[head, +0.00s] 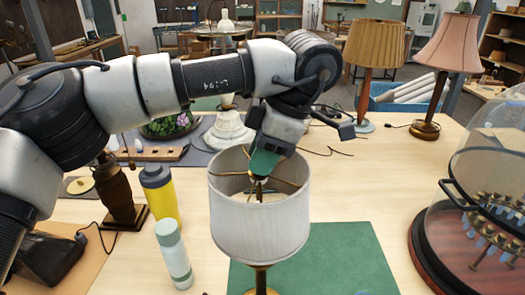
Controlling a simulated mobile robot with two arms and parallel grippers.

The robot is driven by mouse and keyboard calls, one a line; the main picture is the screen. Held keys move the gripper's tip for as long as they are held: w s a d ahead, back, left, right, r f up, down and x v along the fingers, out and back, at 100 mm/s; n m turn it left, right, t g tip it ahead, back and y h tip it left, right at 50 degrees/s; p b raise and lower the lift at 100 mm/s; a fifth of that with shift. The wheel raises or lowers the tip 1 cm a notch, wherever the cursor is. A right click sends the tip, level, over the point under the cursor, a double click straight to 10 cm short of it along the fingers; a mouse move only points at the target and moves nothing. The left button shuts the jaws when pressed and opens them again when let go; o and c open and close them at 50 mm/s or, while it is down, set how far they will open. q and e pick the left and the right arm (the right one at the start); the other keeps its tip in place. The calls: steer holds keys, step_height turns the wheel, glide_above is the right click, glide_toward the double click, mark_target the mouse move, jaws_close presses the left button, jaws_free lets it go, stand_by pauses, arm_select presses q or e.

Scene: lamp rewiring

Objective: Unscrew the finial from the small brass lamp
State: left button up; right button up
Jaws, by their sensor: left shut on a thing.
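The small brass lamp stands at the front middle of the bench in the head view. Its pale drum shade (260,226) hides most of the lamp, and a brass stem (261,279) shows below it. Brass spokes (237,189) cross the open top of the shade. My left gripper (260,178) reaches down from above into the shade's top, at the centre where the spokes meet. It is shut on the finial, which the fingers mostly hide. My right gripper is not in view.
A green mat (345,262) lies under the lamp. A yellow bottle (160,195) and a pale bottle (173,255) stand close on the left. A glass dome (490,190) stands at the right. Lamps with a tan shade (374,44) and a pink shade (453,42) stand behind.

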arm_select(q)
steer(key=shift+r+n+g+p, duration=0.2)
steer(key=shift+n+g+p, duration=0.4)
steer(key=shift+n, duration=0.6)
steer(key=n, duration=0.3)
steer(key=shift+w+f+g+h+p, duration=0.15)
steer(key=shift+g+h+p, duration=0.15)
steer(key=shift+g+p, duration=0.1)
steer(key=n, duration=0.2)
steer(key=shift+a+n+g, duration=0.1)
steer(key=shift+n+g, duration=0.2)
steer(key=shift+g, duration=0.1)
steer(key=o, duration=0.9)
steer(key=shift+w, duration=0.1)
steer(key=shift+o, duration=0.2)
